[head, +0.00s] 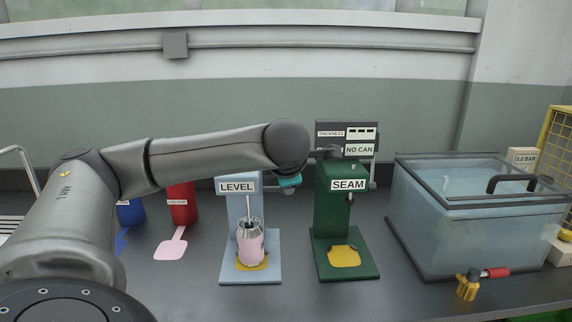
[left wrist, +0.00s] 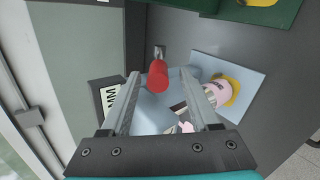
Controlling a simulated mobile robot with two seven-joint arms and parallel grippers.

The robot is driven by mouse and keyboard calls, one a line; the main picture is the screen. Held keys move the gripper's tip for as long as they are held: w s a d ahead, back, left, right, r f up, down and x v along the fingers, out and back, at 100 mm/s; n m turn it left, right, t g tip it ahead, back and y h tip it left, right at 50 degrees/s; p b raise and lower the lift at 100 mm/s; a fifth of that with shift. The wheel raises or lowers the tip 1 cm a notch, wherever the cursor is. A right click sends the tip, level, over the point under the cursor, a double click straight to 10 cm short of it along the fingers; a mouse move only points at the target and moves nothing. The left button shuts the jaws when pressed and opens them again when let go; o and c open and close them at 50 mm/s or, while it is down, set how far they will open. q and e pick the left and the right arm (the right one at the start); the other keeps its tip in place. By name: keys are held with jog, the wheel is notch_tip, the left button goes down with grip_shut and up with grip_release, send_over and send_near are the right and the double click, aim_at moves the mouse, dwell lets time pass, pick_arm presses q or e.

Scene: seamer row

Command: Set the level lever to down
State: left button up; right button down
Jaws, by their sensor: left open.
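The light blue LEVEL station (head: 245,205) stands on the bench, with a pink-and-silver can (head: 250,244) upright on its yellow pad. Its light blue base also shows in the left wrist view (left wrist: 245,65). A red-ended lever (left wrist: 157,76) on a small grey mount shows there, and its setting is hard to judge from this angle. My left gripper (left wrist: 160,82) is open, with the red end in view between its two fingers; contact is not clear. In the head view my wrist and the teal gripper body (head: 290,182) hide the lever. My right gripper is not in view.
The green SEAM station (head: 333,200) stands close to the right, with a NO CAN display (head: 361,149) behind it. A water tank (head: 480,230) is farther right. A red COLOUR container (head: 182,205) and a blue one (head: 130,213) stand at the left.

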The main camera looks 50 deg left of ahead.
pick_arm(q)
jog(key=p+v, duration=0.2)
jog(key=v, duration=1.1)
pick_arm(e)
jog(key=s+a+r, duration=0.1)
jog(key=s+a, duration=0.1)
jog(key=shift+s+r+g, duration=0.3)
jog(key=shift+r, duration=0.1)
pick_arm(q)
jog(key=shift+f, duration=0.15)
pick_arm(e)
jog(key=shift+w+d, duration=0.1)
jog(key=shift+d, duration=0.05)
